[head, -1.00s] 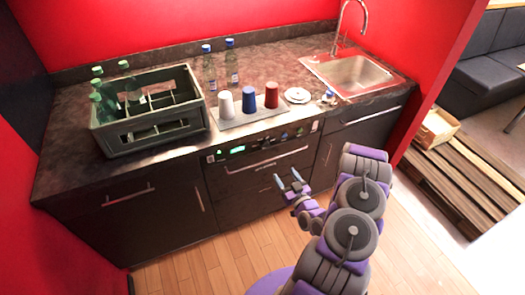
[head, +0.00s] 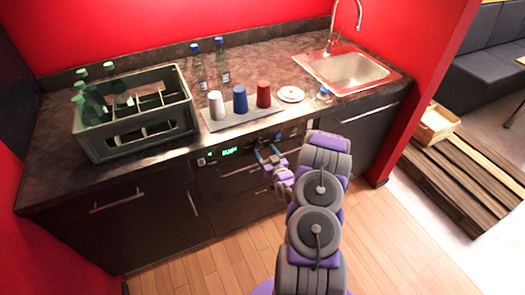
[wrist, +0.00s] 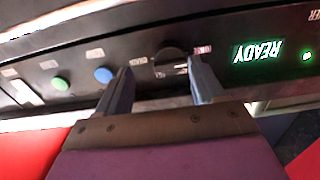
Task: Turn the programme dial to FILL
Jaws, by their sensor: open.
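The programme dial (wrist: 168,56) is a dark round knob on the black control panel (wrist: 30,72), seen upside down in the wrist view, with small labels around it that are too blurred to read surely. My gripper (wrist: 160,66) is open, its two fingertips pointing at the panel on either side of the dial in the picture. I cannot tell whether the fingers touch it. In the head view my gripper (head: 267,151) is in front of the panel and hides the dial. A green display (wrist: 258,54) reads READY.
A blue button (wrist: 103,75) and a green button (wrist: 60,83) sit beside the dial. Above the panel, the counter holds a tray (head: 218,124) with white, blue and red cups, a crate (head: 150,142) of bottles and a sink (head: 350,72). The floor in front is clear.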

